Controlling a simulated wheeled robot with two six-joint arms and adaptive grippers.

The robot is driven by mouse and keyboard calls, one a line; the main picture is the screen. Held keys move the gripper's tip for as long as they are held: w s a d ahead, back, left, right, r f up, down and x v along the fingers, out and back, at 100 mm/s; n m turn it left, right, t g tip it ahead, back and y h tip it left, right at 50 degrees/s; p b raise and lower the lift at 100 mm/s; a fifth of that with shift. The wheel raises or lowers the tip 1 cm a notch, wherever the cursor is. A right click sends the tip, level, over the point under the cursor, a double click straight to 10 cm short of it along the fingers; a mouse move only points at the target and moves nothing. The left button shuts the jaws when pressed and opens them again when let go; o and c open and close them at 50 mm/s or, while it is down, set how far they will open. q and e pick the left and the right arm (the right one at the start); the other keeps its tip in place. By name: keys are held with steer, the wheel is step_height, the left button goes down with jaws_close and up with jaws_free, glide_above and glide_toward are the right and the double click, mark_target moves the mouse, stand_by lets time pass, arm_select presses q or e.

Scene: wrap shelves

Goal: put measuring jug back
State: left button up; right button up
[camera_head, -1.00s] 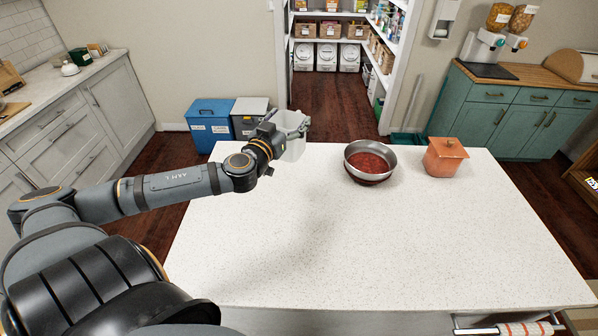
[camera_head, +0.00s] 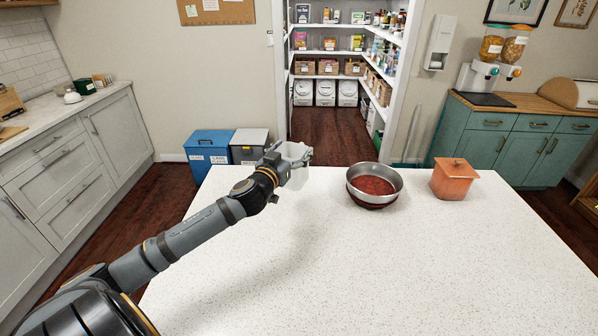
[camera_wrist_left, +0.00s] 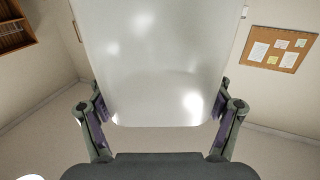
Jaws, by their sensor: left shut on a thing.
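The measuring jug (camera_head: 295,166) is a pale, translucent vessel at the far left part of the white counter. My left gripper (camera_head: 279,161) is shut on it. In the left wrist view the jug (camera_wrist_left: 160,70) fills the middle, with a finger of my left gripper (camera_wrist_left: 162,122) pressed on each side. The jug looks upright, at or just over the counter's back edge; I cannot tell whether it touches the top. My right gripper is in neither view.
On the white counter (camera_head: 330,265) stand a metal bowl with red contents (camera_head: 374,186) and a terracotta lidded pot (camera_head: 454,181). Blue (camera_head: 209,150) and grey (camera_head: 249,145) bins stand behind. Pantry shelves (camera_head: 327,52) lie beyond an open doorway. The counter's front is clear.

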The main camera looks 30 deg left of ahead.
mark_target(294, 150)
arm_select(q)
steer(key=w, duration=0.1)
steer(key=w+a+f+p, duration=0.1)
steer(key=w, duration=0.2)
steer(key=shift+w+a+f, duration=0.15)
steer(key=shift+a+f, duration=0.2)
steer(key=shift+f, duration=0.05)
steer(key=w+a+f, duration=0.1)
steer(key=w+f, duration=0.3)
steer(key=f, duration=0.5)
steer(key=shift+a, duration=0.35)
steer(key=shift+w, duration=0.1)
steer(key=shift+f, duration=0.2)
steer(key=o, duration=1.8)
steer(key=shift+r, duration=0.1)
